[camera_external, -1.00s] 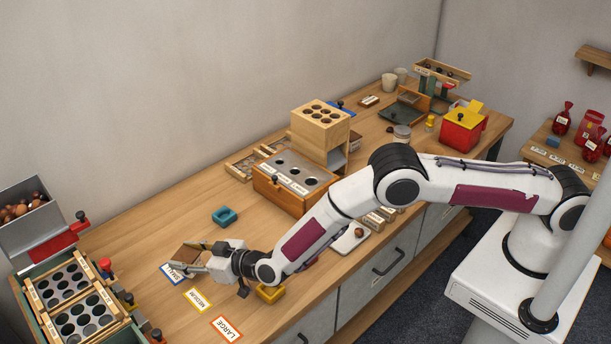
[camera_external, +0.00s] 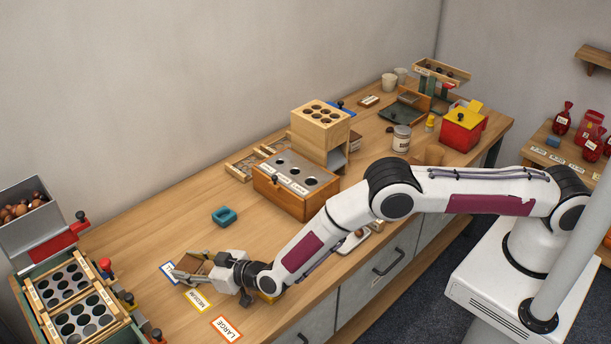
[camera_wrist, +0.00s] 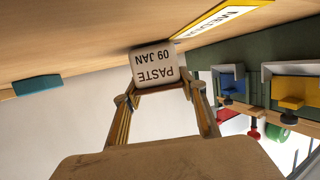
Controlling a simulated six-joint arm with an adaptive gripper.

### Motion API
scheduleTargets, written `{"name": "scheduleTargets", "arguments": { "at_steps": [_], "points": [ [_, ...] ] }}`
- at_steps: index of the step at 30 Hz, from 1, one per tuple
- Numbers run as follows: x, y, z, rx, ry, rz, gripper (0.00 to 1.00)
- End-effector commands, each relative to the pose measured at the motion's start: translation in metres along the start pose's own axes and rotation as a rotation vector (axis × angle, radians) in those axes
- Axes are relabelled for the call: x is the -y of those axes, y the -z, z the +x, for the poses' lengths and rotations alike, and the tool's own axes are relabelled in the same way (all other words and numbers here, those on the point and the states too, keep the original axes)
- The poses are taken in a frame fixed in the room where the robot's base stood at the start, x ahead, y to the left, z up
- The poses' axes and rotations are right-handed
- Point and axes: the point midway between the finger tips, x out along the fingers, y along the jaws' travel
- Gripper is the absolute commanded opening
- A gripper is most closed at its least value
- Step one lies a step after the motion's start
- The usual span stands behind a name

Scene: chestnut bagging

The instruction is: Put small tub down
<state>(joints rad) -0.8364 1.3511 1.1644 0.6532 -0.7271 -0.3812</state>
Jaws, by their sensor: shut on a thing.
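The small tub (camera_wrist: 154,66) is a pale, rounded block-like tub with PASTE 09 JAN on its face. In the wrist view it sits between my fingertips, its lettering upside down in that inverted picture. My gripper (camera_wrist: 160,90) is shut on it, a finger at each side. The tub's base is at or just above the wooden bench (camera_wrist: 70,35); I cannot tell if they touch.
The MEDIUM card (camera_external: 198,299) and LARGE card (camera_external: 226,328) lie in front of my gripper. A teal block (camera_external: 224,216) lies behind it. The hole-tray station (camera_external: 42,300) is at the left.

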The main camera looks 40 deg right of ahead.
Motion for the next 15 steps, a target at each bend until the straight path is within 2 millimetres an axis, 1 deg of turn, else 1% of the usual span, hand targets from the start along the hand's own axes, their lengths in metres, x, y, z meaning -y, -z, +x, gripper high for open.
{"name": "scheduleTargets", "arguments": {
  "at_steps": [7,8,9,15],
  "points": [
    [0.0001,-0.0014,0.0006,-0.001,0.000,0.000,0.16],
    [0.0000,-0.0017,0.0005,0.000,0.000,0.000,0.49],
    [0.0000,-0.0016,0.0005,0.000,0.000,0.000,0.58],
    [0.0000,-0.0016,0.0004,0.001,0.000,0.000,0.58]
  ]
}}
